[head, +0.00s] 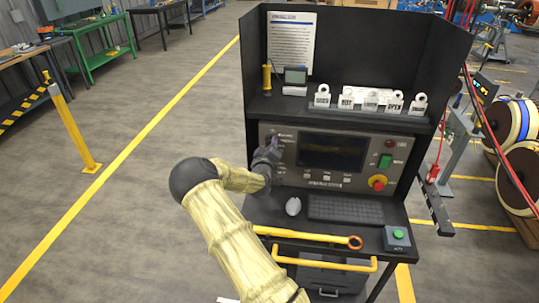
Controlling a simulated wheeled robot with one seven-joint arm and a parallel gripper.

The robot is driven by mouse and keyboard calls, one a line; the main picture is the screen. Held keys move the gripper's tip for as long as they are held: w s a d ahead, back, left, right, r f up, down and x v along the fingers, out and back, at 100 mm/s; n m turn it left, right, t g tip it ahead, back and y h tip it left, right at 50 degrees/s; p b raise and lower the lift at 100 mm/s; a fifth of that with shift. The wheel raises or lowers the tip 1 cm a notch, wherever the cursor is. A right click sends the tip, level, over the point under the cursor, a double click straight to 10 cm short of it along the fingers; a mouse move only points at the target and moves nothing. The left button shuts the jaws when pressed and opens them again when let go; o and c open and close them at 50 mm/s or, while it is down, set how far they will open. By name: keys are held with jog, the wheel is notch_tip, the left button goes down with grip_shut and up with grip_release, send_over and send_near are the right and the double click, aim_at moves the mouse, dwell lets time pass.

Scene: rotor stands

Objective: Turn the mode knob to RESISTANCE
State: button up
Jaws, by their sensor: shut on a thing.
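The console panel (283,176) stands upright on the black workstation, with a dark screen (333,152) in its middle. My gripper (272,146) is at the left part of the panel, shut on the mode knob. The knob is mostly hidden by my gripper and wrist. Small labels (285,135) show around it but are too small to read, so I cannot tell where the knob points.
A mouse (293,206), keyboard (345,208) and yellow wrench (305,236) lie below. Tags (370,100) stand on the shelf above.

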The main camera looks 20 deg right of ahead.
jog(key=shift+w+r+n+b, duration=0.1)
jog(key=shift+r+n+b, duration=0.1)
jog(key=shift+n+b, duration=1.55)
jog(key=shift+r+n+b, duration=0.15)
jog(key=shift+n+b, duration=1.05)
jog(key=shift+n, duration=0.95)
jog(key=shift+r, duration=0.1)
jog(key=o, duration=1)
jog(key=b+v, duration=0.3)
jog(key=v, duration=1.4)
jog(key=shift+f, duration=0.4)
